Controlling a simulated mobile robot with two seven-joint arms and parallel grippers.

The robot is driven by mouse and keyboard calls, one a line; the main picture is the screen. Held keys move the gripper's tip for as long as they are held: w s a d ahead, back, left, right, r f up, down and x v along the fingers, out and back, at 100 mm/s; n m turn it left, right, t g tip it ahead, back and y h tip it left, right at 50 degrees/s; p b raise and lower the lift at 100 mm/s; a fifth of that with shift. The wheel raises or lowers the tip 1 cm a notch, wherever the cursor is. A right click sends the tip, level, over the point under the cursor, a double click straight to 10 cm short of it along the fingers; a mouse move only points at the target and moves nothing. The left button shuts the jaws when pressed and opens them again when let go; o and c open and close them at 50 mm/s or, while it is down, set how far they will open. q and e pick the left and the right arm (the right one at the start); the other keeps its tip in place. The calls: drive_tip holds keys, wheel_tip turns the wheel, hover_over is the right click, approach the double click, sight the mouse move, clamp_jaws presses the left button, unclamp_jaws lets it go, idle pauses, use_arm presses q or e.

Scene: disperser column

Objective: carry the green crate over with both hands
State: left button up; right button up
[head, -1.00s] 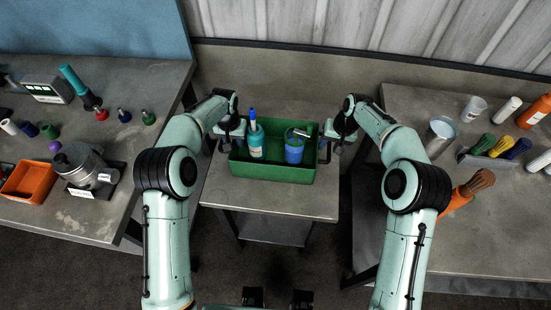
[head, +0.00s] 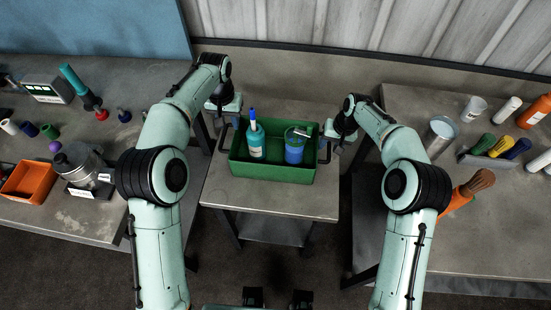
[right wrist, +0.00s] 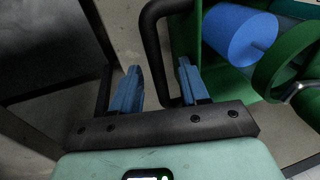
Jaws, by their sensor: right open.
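The green crate (head: 272,173) stands level on the small middle table in the head view. It holds a teal bottle with a blue top (head: 255,142) and a blue-and-green vessel (head: 294,148). My left gripper (head: 223,109) is above and behind the crate's dark left handle (head: 222,137), apart from it; its fingers are too small to read. My right gripper (head: 338,138) is at the crate's right side. In the right wrist view its blue fingers (right wrist: 158,90) are open, with the black right handle (right wrist: 153,45) passing between them.
The middle table (head: 270,203) has bare room in front of the crate. The left bench holds an orange bin (head: 28,181) and a metal pot (head: 82,165). The right bench holds a metal cup (head: 440,135) and several coloured tools. A corrugated wall (head: 400,25) stands behind.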

drive_tip(key=v, duration=1.2)
